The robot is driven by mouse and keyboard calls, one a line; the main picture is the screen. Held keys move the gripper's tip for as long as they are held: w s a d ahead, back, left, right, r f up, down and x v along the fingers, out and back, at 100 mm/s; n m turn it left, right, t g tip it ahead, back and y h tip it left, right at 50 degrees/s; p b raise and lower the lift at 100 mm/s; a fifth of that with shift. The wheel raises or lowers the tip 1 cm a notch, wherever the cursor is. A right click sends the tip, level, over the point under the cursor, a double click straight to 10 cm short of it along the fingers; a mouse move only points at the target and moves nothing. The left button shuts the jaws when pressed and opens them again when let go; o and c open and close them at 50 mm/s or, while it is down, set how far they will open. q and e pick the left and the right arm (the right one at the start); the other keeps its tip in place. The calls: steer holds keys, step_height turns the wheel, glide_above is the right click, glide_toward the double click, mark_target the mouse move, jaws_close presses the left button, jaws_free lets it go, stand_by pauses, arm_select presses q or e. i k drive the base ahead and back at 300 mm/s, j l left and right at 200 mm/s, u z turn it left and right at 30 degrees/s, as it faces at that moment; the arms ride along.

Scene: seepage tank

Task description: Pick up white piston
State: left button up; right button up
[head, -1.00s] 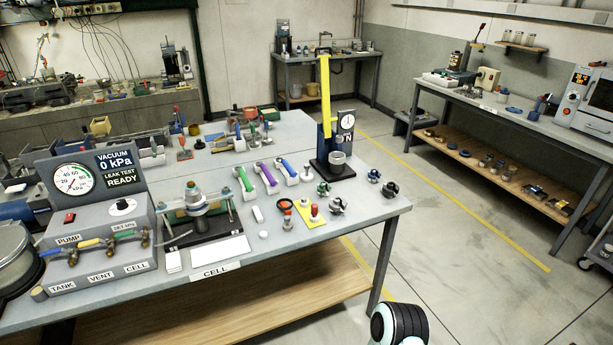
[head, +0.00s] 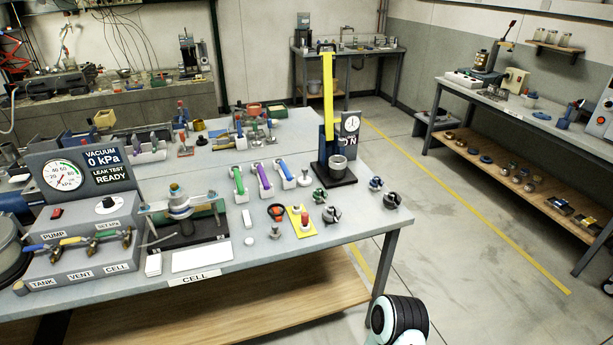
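A small white piston-like piece (head: 305,178) with a round base and short stem stands upright on the grey bench, just left of the yellow-handled press. I take it for the white piston, but it is small in view. Neither gripper is in view. A black and white rounded part of my own arm shows at the bottom, in front of the bench and clear of it.
The press (head: 338,170) stands behind a yellow plate (head: 297,223) and several metal fittings. Green, purple and blue handled tools (head: 262,182) stand left of the piston. The vacuum panel (head: 75,240) fills the bench's left. Floor right of the bench is clear.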

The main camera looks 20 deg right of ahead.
mark_target(304, 181)
steer(key=l+u, duration=0.25)
steer(key=l, duration=0.8)
steer(key=l+u, duration=0.3)
steer(key=l, duration=0.8)
